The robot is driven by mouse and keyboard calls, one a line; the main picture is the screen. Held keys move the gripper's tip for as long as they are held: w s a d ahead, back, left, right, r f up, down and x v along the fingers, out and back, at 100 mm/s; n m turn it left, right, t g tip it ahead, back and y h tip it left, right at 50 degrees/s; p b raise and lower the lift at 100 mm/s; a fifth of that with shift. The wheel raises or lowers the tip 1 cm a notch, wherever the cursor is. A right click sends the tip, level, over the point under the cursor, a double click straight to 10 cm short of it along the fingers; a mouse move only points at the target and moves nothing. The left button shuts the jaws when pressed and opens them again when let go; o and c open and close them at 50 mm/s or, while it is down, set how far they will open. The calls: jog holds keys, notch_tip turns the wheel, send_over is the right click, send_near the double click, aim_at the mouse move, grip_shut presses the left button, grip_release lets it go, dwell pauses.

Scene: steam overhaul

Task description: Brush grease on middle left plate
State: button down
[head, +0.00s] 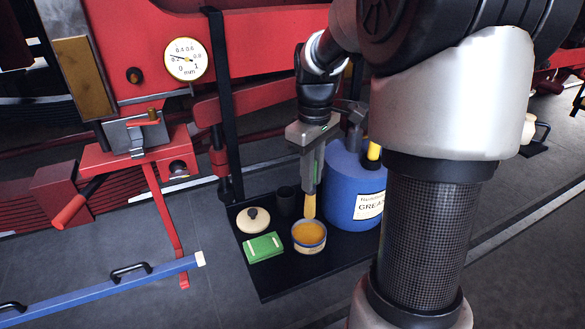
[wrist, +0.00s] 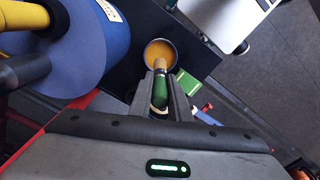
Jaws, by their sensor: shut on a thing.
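My gripper (head: 311,160) points down over the black tray, shut on a brush. The brush's tan bristles (head: 310,206) hang at the open tin of orange grease (head: 309,236); whether they touch the grease is unclear. In the wrist view, the brush's green handle (wrist: 160,92) sits between the fingers, with its tip at the near edge of the grease tin (wrist: 160,53). A brass-coloured plate (head: 84,78) stands on the red frame at upper left. I cannot tell whether it is the middle left plate.
A blue grease drum (head: 343,178) stands right of the tin on the black tray (head: 283,283). A cream lid (head: 253,220), a green box (head: 264,247) and a dark cup (head: 286,200) are close by. A dial gauge (head: 185,59) and a blue bar (head: 105,290) are at left.

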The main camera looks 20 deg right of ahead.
aim_at(311, 200)
jog(key=shift+s+f+b, duration=0.1)
jog(key=shift+f+b, duration=2.45)
jog(key=shift+f, duration=1.1)
notch_tip(311, 200, up, 7)
jog(key=p, duration=0.6)
jog(key=shift+r, duration=0.15)
dwell(0.6)
